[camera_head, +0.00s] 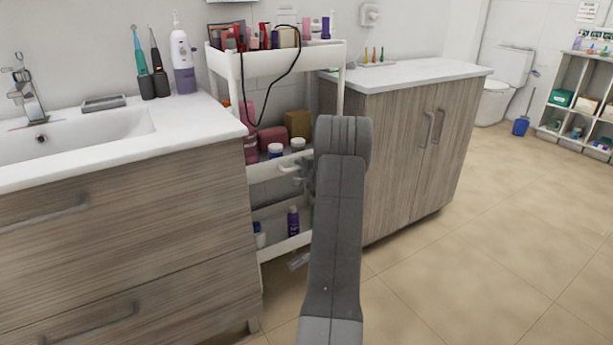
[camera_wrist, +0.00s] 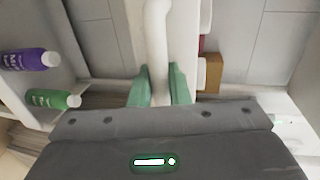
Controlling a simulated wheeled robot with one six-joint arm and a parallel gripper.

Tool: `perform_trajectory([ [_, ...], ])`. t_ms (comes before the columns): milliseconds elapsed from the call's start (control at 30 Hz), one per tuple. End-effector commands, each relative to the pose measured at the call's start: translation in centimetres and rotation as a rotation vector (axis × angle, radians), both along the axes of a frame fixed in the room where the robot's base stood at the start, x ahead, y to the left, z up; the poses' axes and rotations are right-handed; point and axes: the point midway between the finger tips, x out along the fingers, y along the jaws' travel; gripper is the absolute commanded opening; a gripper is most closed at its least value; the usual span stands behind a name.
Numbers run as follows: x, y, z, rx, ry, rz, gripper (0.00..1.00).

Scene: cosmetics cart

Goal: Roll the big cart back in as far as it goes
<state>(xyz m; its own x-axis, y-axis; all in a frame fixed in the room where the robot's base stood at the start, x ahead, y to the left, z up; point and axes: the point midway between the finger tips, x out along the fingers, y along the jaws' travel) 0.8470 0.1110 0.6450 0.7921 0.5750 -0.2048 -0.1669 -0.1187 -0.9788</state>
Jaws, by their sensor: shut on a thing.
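The big cart (camera_head: 282,63) is a white three-tier cart standing in the gap between the sink cabinet and the wooden cabinet. Its front sticks out a little from the gap. A white handle (camera_head: 290,168) sits at its middle tier; it also shows in the wrist view (camera_wrist: 157,40). My gripper (camera_wrist: 160,88) has green fingers on both sides of the handle and is shut on it. In the head view my arm hides most of the gripper and the right side of the cart's lower tiers.
The sink cabinet (camera_head: 125,200) is close on the left and the wooden cabinet (camera_head: 395,160) on the right. Bottles and jars stand on the cart's tiers, including a purple bottle (camera_wrist: 30,60) and a green bottle (camera_wrist: 52,99). A black cable (camera_head: 262,95) hangs over the cart's front. Floor (camera_head: 500,240) is clear at right.

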Motion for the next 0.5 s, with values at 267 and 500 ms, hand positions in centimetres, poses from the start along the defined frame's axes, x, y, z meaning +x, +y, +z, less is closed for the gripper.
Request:
perform_trajectory([
  [267, 1.2, 0.9, 0.0, 0.000, -0.001, 0.001, 0.00],
  [500, 1.4, 1.0, 0.2, 0.002, -0.002, 0.000, 0.00],
])
